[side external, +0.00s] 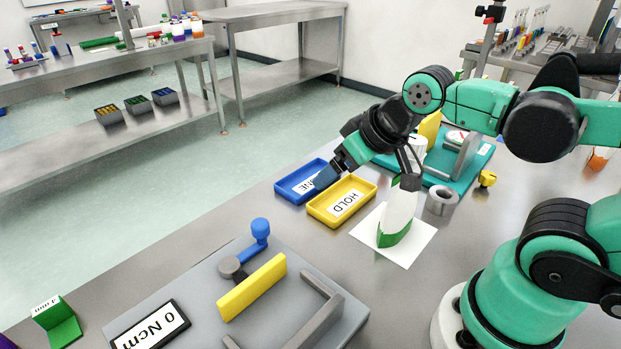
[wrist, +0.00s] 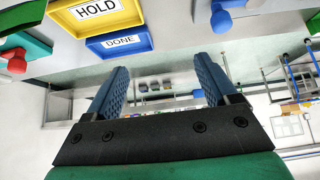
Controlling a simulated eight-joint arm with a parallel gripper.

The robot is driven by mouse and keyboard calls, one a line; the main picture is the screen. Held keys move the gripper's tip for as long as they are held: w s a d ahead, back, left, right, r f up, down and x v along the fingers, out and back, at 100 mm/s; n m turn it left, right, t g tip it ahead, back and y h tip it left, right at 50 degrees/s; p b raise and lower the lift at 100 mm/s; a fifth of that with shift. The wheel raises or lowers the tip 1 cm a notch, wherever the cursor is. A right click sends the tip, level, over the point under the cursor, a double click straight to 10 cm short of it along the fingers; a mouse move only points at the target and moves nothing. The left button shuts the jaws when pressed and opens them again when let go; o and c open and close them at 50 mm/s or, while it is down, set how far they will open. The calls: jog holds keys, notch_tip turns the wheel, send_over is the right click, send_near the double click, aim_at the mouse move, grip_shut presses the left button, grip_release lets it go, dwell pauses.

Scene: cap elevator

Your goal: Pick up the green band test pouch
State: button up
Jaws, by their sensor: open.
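The green band test pouch (side external: 399,212) is white with a green band at its bottom. It stands upright on a white sheet (side external: 422,247) in the side external view, and a dark part of my wrist hides its top. My gripper (side external: 322,180) is left of the pouch and apart from it, pointing down and left over the trays. In the wrist view my gripper (wrist: 162,64) has its two blue fingers spread, with nothing between them.
The yellow HOLD tray (side external: 318,213) and blue DONE tray (side external: 283,187) lie left of the pouch. A metal ring (side external: 442,200) and teal fixture (side external: 470,172) stand behind it to the right. A grey plate with a blue-knobbed lever (side external: 260,230) is in front.

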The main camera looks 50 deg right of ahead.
notch_tip(320, 180, up, 11)
jog(key=n+g, duration=0.7)
jog(key=n, duration=1.1)
send_over(416, 139)
jog(key=shift+d+f, duration=0.1)
notch_tip(416, 139, down, 5)
jog(key=shift+r, duration=0.15)
jog(key=shift+f, duration=3)
grip_shut()
